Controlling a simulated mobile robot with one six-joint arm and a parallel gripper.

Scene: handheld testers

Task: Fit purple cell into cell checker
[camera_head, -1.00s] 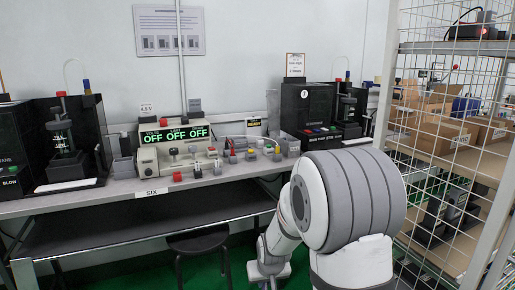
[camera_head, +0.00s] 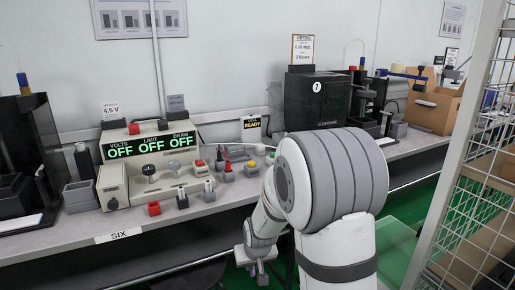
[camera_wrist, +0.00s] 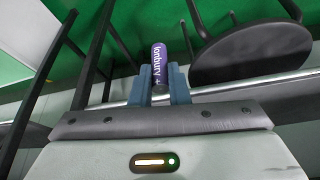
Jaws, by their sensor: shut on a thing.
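The purple cell (camera_wrist: 159,60) is a small cylinder with white lettering and a plus mark, seen in the wrist view. My gripper (camera_wrist: 160,88) is shut on it, one blue-grey finger on each side, and the cell sticks out beyond the fingertips. In the head view my gripper (camera_head: 259,273) hangs low in front of the bench, below the top; the cell cannot be made out there. I cannot tell for sure which device is the cell checker.
A power supply (camera_head: 150,165) showing OFF stands on the bench (camera_head: 80,232), with small coloured blocks (camera_head: 228,176) beside it. A black machine marked 7 (camera_head: 315,102) is further right. A wire mesh rack (camera_head: 470,170) stands at right. The wrist view shows a round stool (camera_wrist: 250,55).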

